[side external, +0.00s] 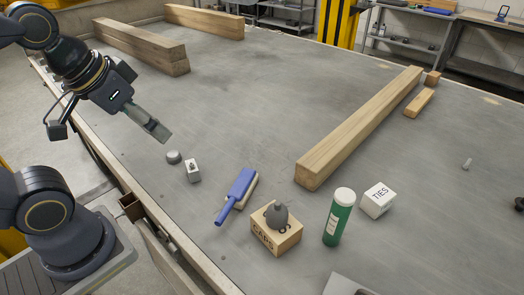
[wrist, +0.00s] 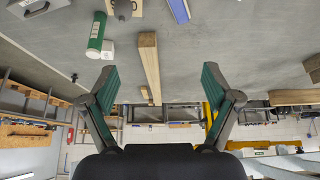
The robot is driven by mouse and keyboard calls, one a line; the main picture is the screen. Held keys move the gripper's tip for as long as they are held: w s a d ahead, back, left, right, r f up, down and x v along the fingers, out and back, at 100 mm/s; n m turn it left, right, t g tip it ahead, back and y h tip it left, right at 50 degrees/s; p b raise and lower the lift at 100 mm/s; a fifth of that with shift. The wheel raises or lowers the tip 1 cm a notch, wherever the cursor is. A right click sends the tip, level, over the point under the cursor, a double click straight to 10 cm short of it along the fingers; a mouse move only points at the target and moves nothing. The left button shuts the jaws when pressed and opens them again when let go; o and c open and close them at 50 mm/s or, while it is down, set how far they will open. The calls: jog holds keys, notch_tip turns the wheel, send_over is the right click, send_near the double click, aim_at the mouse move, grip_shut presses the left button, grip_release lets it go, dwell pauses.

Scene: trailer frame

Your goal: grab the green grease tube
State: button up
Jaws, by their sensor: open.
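The green grease tube (side external: 339,222) stands upright with a white cap near the front right of the grey table in the side view. In the wrist view the tube (wrist: 96,36) is at the upper left. My gripper (side external: 157,130) is above the table's left part, well left of the tube and apart from it. In the wrist view my gripper (wrist: 159,72) has its two fingers spread wide with nothing between them.
A white TIES box (side external: 378,200) stands right of the tube. A CAPS box (side external: 276,236) with a dark bulb-shaped object on it stands left. A blue brush (side external: 237,193) lies beyond that. A long timber (side external: 360,130) lies behind. The table's middle is clear.

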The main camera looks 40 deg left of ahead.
jog(key=shift+c, duration=0.2)
dwell(0.3)
jog(key=m+g+h, duration=0.1)
jog(key=m+h, duration=0.1)
jog(key=m, duration=0.3)
send_over(342, 196)
jog(key=s+a, duration=0.4)
jog(key=a, duration=0.5)
notch_tip(342, 196, down, 11)
jog(key=shift+m+g, duration=0.5)
jog(key=shift+m, duration=0.4)
jog(key=w+d+f, duration=0.1)
jog(key=d+f, duration=0.2)
jog(key=f, duration=0.1)
jog(key=w+d+f, duration=0.1)
jog(key=d+f, duration=0.1)
jog(key=f, duration=0.2)
jog(key=w+d+f, duration=0.1)
jog(key=d+f, duration=0.2)
jog(key=f, duration=0.2)
jog(key=shift+w+d+f, duration=0.1)
jog(key=shift+w+d, duration=0.25)
jog(key=x, duration=0.6)
jog(key=shift+w+d+f, duration=0.1)
jog(key=shift+w+d, duration=0.05)
jog(key=shift+c, duration=0.3)
